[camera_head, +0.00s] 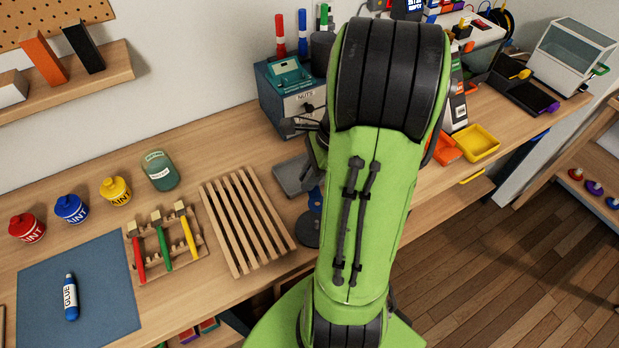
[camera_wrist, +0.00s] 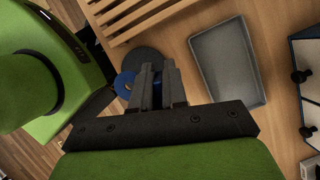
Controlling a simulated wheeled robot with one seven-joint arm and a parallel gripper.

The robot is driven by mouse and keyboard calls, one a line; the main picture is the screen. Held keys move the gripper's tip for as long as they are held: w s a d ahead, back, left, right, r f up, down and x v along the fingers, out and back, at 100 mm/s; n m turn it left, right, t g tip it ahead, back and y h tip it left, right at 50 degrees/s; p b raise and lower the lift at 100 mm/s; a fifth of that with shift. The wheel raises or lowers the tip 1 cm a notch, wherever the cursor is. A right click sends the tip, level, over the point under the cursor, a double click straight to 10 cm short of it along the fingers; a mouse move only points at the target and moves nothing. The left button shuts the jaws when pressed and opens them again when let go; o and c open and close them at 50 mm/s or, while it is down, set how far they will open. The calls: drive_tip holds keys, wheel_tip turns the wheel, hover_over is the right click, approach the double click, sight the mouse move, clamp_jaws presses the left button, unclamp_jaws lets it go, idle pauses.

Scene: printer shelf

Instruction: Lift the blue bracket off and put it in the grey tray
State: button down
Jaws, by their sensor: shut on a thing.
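My gripper (camera_wrist: 156,88) points at the worktop in the wrist view, its fingers closed on the blue bracket (camera_wrist: 124,84). Most of the bracket is hidden by the fingers; blue shows to their left and a little between them. A round dark grey disc (camera_wrist: 150,60) lies just beyond the fingertips; I cannot tell whether the bracket touches it. The empty grey tray (camera_wrist: 205,82) is right of the fingers. In the head view my arm hides the gripper; the tray (camera_head: 287,180), a bit of blue bracket (camera_head: 315,196) and the disc (camera_head: 306,232) show beside it.
A slatted wooden rack (camera_head: 245,220) lies left of the tray. A teal drawer box (camera_head: 285,90) with dark knobs stands behind it. A yellow bin (camera_head: 478,143) and an orange bin (camera_head: 445,150) are right of my arm. The worktop's front edge is close to the disc.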

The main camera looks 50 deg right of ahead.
drive_tip(key=shift+r+p, duration=1.95)
drive_tip(key=shift+p, duration=0.15)
drive_tip(key=shift+w+d+f, duration=0.1)
